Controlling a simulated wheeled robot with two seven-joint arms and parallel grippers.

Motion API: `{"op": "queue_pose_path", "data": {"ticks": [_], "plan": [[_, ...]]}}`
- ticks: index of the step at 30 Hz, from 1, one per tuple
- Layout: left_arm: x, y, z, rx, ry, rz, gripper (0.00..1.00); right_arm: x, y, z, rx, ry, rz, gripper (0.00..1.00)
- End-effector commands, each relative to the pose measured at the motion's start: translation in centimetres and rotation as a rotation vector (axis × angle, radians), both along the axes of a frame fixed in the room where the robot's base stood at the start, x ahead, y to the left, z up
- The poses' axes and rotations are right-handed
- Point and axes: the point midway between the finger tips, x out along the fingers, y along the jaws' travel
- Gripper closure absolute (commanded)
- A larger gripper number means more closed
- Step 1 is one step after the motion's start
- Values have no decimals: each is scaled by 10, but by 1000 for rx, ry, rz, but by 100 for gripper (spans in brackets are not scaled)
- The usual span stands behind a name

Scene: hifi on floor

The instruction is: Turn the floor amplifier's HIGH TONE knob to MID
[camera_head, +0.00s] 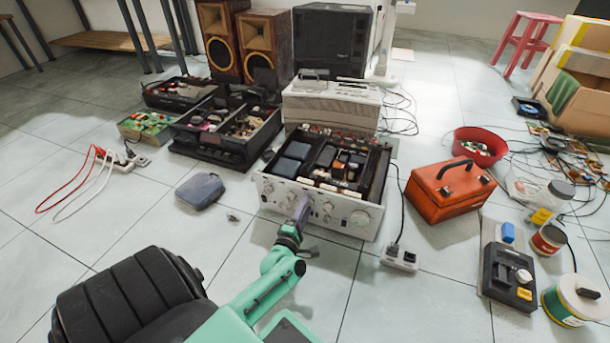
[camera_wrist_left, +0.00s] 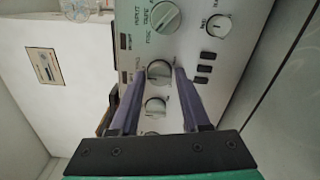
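The floor amplifier (camera_head: 317,195) has its top off and its silver front panel faces me. In the left wrist view its panel (camera_wrist_left: 226,65) carries several round knobs and dark buttons. My left gripper (camera_head: 302,203) is at this panel. In the left wrist view its two purple fingers (camera_wrist_left: 161,73) stand on either side of a silver knob (camera_wrist_left: 159,72), very close to its sides. I cannot tell whether they press on it. The knob's lettering is too small or hidden to read. My right gripper is not in view.
A larger knob (camera_wrist_left: 166,16) and another knob (camera_wrist_left: 217,25) are nearby; a smaller knob (camera_wrist_left: 155,105) sits between the fingers. An orange toolbox (camera_head: 450,190) stands right of the amplifier, a power strip (camera_head: 399,258) in front. A dark grey case (camera_head: 200,191) lies left, with open floor around it.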

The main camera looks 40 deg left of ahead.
Motion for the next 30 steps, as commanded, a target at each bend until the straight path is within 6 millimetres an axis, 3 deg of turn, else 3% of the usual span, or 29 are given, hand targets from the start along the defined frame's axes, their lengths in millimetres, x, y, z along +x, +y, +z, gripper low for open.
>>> {"op": "queue_pose_path", "data": {"ticks": [11, 22, 30], "plan": [[-2, 0, 1, 0, 0, 1, 31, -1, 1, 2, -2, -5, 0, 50], [-65, -22, 3, 0, 3, -1, 31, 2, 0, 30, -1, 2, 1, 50], [-71, -25, 0, -1, 0, 0, 31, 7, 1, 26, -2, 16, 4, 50]]}}
